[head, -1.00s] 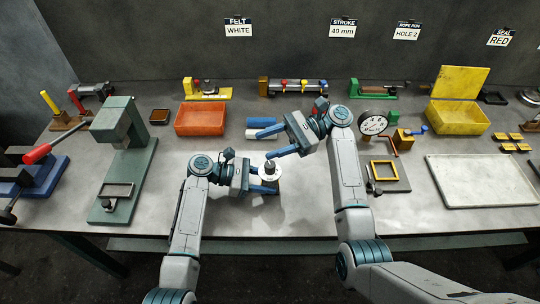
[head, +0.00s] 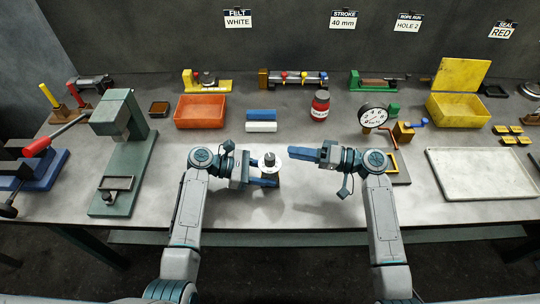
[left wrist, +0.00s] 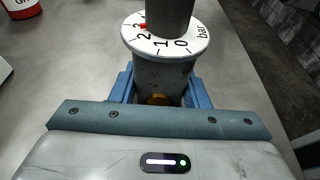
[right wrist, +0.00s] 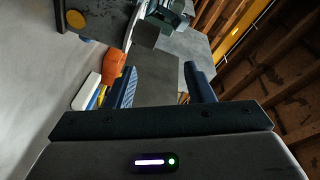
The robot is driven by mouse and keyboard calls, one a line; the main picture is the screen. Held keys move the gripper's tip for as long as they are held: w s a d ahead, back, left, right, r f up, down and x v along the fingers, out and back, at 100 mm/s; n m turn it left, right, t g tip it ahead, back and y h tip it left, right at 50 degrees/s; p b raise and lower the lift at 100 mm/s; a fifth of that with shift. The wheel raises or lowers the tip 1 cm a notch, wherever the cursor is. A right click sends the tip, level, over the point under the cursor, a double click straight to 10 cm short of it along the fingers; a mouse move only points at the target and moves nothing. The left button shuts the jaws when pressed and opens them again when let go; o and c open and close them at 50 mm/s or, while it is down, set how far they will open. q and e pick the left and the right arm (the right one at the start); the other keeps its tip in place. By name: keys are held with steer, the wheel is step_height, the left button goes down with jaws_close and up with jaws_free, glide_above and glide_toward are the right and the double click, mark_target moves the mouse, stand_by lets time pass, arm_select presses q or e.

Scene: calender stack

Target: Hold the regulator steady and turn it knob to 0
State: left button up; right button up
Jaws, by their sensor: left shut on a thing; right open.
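The regulator (head: 270,164) has a white dial plate marked in bar and a grey knob on top. In the left wrist view its dial (left wrist: 165,47) shows 0, 1 and 2, and a red mark sits just beyond the 2. The grey knob (left wrist: 170,15) rises from the dial's middle. My left gripper (head: 266,182) is shut on the regulator's body below the dial; the regulator stands roughly upright. My right gripper (head: 291,153) is open and empty, pointing left, just right of the knob and apart from it. Its two fingers (right wrist: 165,88) show spread in the right wrist view.
A gauge (head: 373,116) stands to the right, an orange tray (head: 200,111) to the left. The table front between my arms is clear.

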mark_target(270, 156)
steer(key=s+d+f+n+t+h, duration=0.1)
steer(key=s+d+f+n+t, duration=0.25)
steer(key=n, duration=0.65)
steer(key=shift+t, duration=0.35)
steer(key=x, duration=0.4)
steer(key=s+r+x, duration=0.1)
steer(key=x, duration=0.2)
steer(key=a+x, duration=0.1)
steer(key=x, duration=0.3)
steer(key=shift+s+a+r, duration=0.25)
steer(key=shift+r, duration=0.15)
steer(key=shift+c, duration=0.2)
steer(key=c, duration=0.9)
